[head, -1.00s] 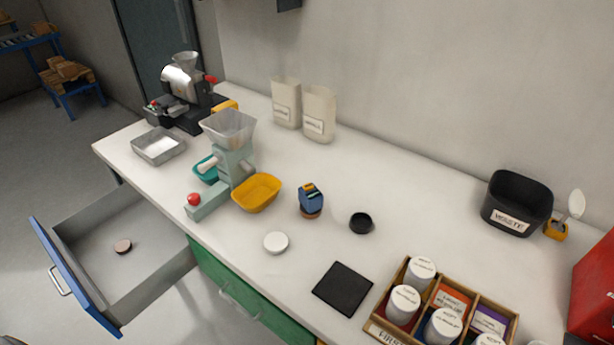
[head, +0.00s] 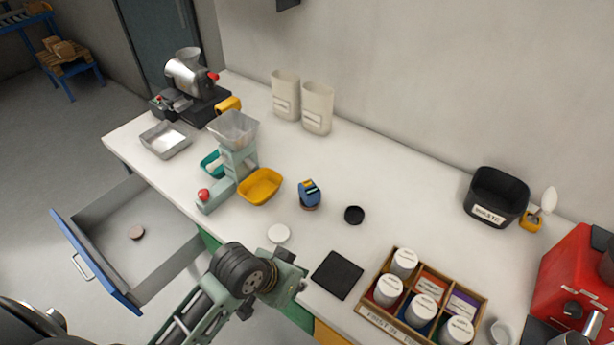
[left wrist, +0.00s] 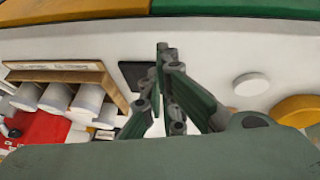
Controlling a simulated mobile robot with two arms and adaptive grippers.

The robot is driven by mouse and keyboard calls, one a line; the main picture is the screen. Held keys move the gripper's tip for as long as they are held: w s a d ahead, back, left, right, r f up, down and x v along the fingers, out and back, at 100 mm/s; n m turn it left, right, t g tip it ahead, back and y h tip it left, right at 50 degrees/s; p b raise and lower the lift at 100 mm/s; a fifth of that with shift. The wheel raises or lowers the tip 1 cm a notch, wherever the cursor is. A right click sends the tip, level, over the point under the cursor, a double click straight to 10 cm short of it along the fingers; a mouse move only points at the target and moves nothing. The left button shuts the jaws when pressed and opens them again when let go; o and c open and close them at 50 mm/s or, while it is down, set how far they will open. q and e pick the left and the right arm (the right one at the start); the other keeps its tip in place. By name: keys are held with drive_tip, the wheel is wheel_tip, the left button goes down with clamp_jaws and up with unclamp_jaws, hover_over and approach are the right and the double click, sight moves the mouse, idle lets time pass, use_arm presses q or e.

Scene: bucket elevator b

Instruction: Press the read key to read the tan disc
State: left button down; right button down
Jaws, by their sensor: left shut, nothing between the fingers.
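A tan-brown disc (head: 137,233) lies flat in the open drawer in the head view. A small blue device (head: 309,190) with a yellow and dark top stands mid-table; a brown round piece shows at its foot. I cannot make out which part is a read key. My left gripper (head: 292,278) is over the table's front edge, below the white disc and left of the black mat, away from the blue device. In the left wrist view its fingers (left wrist: 163,57) are together and empty. My right gripper is not in view.
A white disc (head: 278,233), a black mat (head: 337,275) and a small black round dish (head: 354,215) lie nearby. A wooden box (head: 376,320) of jars stands at front right, a yellow tray (head: 260,187) at left. The open drawer (head: 98,262) juts out in front.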

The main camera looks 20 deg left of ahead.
use_arm(q)
drive_tip(key=shift+h, duration=0.8)
drive_tip(key=w, duration=0.3)
drive_tip(key=w+d, duration=0.1)
drive_tip(key=w, duration=0.2)
drive_tip(key=w+d+r, duration=0.1)
drive_tip(key=w, duration=0.2)
drive_tip(key=shift+d, duration=0.25)
drive_tip(key=w+a+r, duration=0.1)
drive_tip(key=w+r, duration=0.1)
drive_tip(key=w, duration=0.6)
wheel_tip(320, 180, up, 11)
drive_tip(key=n+t, duration=0.3)
drive_tip(key=n, duration=0.2)
hover_over(307, 184)
drive_tip(key=w+a, duration=0.2)
drive_tip(key=shift+w+d+h, duration=0.15)
drive_tip(key=shift+d+h, duration=0.15)
drive_tip(key=shift+h, duration=0.1)
drive_tip(key=shift+f, duration=0.1)
wheel_tip(307, 184, down, 9)
drive_tip(key=b, duration=0.7)
